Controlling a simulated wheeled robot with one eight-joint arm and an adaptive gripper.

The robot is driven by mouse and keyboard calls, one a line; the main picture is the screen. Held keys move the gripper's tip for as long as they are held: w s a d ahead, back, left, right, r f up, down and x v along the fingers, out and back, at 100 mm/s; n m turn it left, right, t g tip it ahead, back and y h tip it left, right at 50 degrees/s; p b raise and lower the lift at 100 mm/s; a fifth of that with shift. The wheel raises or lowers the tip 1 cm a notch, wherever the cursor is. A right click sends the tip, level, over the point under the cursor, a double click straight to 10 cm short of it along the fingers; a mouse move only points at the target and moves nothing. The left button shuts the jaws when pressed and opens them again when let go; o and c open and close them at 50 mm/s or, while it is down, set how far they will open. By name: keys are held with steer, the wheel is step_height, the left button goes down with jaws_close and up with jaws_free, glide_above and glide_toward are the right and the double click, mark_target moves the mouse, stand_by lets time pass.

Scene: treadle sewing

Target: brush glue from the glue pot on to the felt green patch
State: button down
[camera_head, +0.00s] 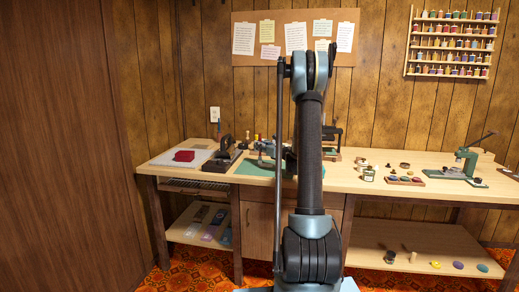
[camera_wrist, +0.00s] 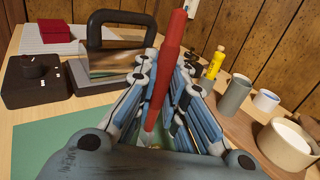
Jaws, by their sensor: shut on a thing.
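My gripper (camera_wrist: 162,85) is shut on a slim red handle (camera_wrist: 167,60), seemingly the glue brush, which stands tilted between the fingers. Its lower end is hidden by the fingers. In the head view my gripper (camera_head: 267,149) is partly hidden behind my arm, above the bench. A green mat-like surface (camera_wrist: 45,145) lies below my gripper; it also shows in the head view (camera_head: 252,168). I cannot tell the felt green patch apart from it. I cannot surely identify the glue pot; a small labelled jar (camera_head: 369,174) stands right of my arm.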

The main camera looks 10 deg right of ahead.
mark_target(260, 138)
steer(key=shift+r, duration=2.5)
